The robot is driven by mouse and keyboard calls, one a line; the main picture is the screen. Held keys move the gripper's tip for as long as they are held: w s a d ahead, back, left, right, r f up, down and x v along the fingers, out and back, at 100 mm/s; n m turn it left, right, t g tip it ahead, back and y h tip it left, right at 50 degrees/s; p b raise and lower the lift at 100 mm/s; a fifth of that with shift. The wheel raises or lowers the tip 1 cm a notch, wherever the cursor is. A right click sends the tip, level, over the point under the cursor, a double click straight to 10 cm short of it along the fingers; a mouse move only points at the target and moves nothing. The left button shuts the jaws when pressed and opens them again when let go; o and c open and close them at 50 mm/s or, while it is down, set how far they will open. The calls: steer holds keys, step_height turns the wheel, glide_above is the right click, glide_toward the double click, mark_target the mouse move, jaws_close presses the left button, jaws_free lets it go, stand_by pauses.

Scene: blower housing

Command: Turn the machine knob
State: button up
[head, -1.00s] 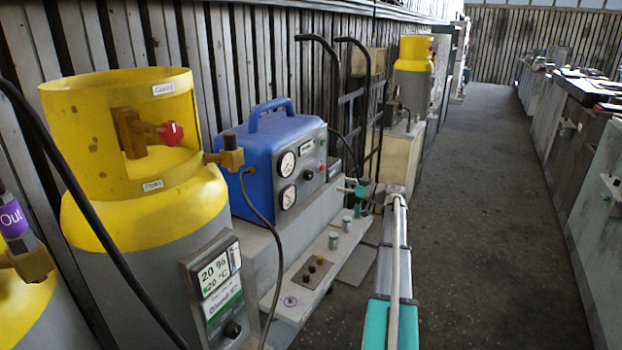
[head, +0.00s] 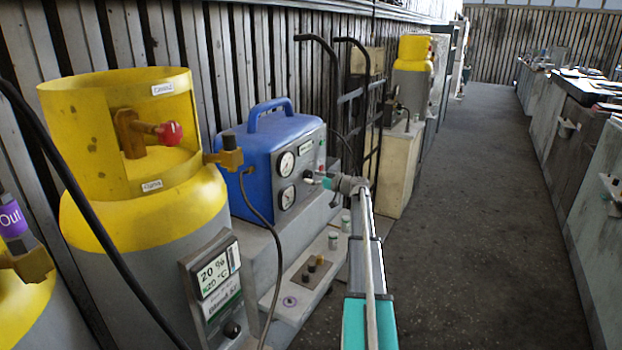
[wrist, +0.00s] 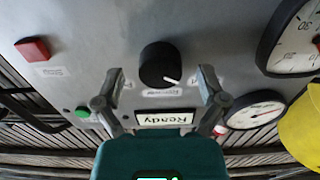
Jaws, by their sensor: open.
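The black round machine knob (wrist: 158,64) sits on the grey front panel (wrist: 220,35) in the wrist view, its white pointer line toward the lower right. My gripper (wrist: 161,78) is open, with one finger at each side of the knob and gaps on both sides. I cannot tell whether the fingertips reach the panel.
In the wrist view a "Ready" display (wrist: 165,118) appears upside down beside the knob. A red square button (wrist: 32,49), a green button (wrist: 82,112) and two gauges are nearby. A yellow-topped cylinder (head: 150,260) stands left of the machine, with a hose hanging between.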

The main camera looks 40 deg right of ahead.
steer(key=shift+w, duration=0.15)
steer(key=c, duration=1.2)
steer(key=shift+o, duration=0.2)
